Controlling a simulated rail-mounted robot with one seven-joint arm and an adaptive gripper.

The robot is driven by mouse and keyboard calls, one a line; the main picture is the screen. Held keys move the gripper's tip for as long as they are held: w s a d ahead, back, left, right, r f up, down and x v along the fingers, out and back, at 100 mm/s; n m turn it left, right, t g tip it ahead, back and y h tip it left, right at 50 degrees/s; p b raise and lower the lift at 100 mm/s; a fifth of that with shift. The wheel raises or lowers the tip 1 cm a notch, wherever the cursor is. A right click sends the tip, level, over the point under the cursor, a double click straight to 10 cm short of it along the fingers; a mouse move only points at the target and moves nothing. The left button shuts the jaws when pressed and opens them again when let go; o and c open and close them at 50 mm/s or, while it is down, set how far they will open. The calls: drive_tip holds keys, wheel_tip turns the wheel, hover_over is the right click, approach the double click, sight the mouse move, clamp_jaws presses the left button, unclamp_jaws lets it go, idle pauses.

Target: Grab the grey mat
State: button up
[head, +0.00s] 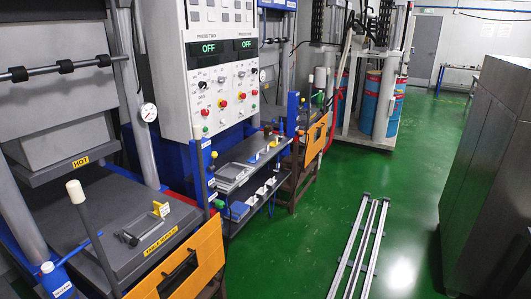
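I cannot make out a grey mat for certain. A flat grey piece (234,175) lies on the upper shelf of the blue rack between the two presses; it is too small to tell whether it is a mat or a tray. My gripper is not in view, and no part of my arm shows clearly.
A press with a dark grey table (115,222) and an orange front panel (205,258) stands at the left. A white control cabinet (212,72) stands behind. Blue drums (387,104) are at the back. Silver rails (352,255) lie on the clear green floor; a steel cabinet (490,170) is right.

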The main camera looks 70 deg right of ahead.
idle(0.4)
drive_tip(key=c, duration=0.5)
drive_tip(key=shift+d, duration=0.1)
